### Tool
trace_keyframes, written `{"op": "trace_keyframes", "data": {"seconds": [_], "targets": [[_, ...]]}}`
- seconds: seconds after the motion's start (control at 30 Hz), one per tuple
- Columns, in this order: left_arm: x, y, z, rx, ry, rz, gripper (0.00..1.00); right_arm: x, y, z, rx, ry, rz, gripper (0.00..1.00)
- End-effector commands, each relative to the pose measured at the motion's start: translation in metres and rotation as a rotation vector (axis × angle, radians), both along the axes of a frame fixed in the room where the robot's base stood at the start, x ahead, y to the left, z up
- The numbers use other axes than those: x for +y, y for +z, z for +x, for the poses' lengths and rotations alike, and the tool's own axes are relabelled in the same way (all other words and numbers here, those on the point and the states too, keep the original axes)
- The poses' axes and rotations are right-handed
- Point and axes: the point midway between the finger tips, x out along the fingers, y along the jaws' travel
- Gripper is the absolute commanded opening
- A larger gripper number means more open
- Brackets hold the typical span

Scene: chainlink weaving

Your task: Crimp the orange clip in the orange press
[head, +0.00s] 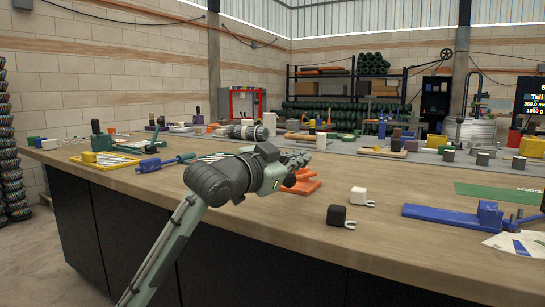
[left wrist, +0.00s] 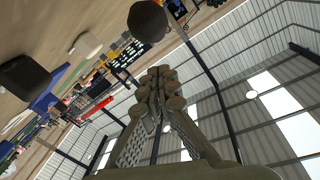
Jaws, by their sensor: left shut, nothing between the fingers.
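The orange press (head: 304,186) stands on the wooden bench in the head view, partly hidden behind my left gripper (head: 300,160). The gripper is just above or in front of the press; I cannot tell whether they touch. Its fingers are shut and empty, and they show together in the left wrist view (left wrist: 160,85). I cannot make out an orange clip apart from the press in either view. My right gripper is in neither view.
A black clip (head: 341,215) and a white clip (head: 360,195) lie to the right of the orange press. A blue press (head: 455,216) is further right, near a green mat (head: 497,194). Bare bench lies in front.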

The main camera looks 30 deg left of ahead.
Motion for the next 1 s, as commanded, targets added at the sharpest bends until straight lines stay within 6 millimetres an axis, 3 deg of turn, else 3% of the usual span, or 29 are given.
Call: {"op": "trace_keyframes", "data": {"seconds": [0.17, 0.3, 0.53, 0.7, 1.0], "targets": [[0.000, 0.008, 0.004, 0.000, 0.001, 0.001, 0.00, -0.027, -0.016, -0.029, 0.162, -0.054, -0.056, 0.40], [0.008, 0.006, -0.034, 0.000, 0.003, 0.006, 0.00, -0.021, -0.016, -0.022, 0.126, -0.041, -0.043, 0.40], [0.015, 0.009, -0.077, 0.000, 0.001, 0.003, 0.00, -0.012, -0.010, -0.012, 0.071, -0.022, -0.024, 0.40], [0.018, 0.010, -0.092, 0.001, 0.000, 0.001, 0.00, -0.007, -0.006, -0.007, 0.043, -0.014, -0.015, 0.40], [0.018, 0.011, -0.095, 0.000, 0.001, 0.000, 0.00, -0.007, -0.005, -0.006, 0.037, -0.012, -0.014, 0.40]]}}
